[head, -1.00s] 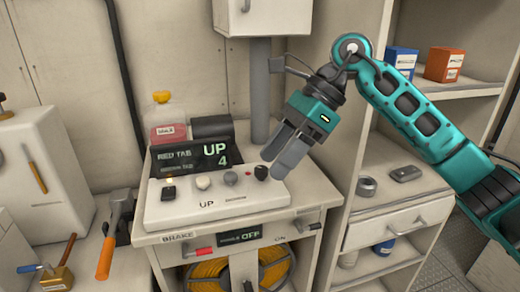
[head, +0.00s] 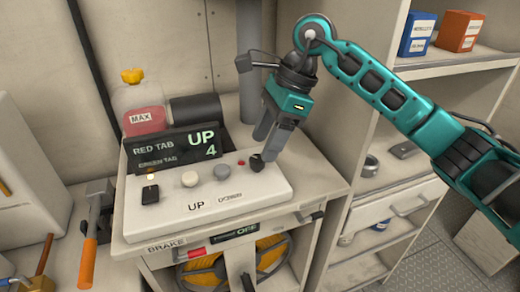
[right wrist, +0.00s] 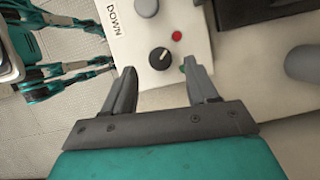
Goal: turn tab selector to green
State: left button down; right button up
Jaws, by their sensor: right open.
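The tab selector is a round black knob (head: 256,163) with a white pointer mark at the right end of the white control panel (head: 225,208). In the right wrist view the knob (right wrist: 159,58) has a red dot (right wrist: 177,36) and a green dot (right wrist: 183,69) beside it; its pointer appears turned toward the red side. The display (head: 175,149) reads RED TAB brightly, UP 4, with GREEN TAB dim. My right gripper (head: 263,143) is open just above the knob, pointing down. In its wrist view the fingers (right wrist: 160,72) lie either side of the knob, not closed on it.
The panel also carries a black switch (head: 150,193), a white button (head: 189,179) and a grey button (head: 222,173). A shelf unit (head: 385,150) stands close on the right, and a grey post (head: 250,80) rises behind.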

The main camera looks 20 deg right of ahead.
aim_at(257, 158)
jog(key=shift+x, duration=1.8)
jog(key=c, duration=1)
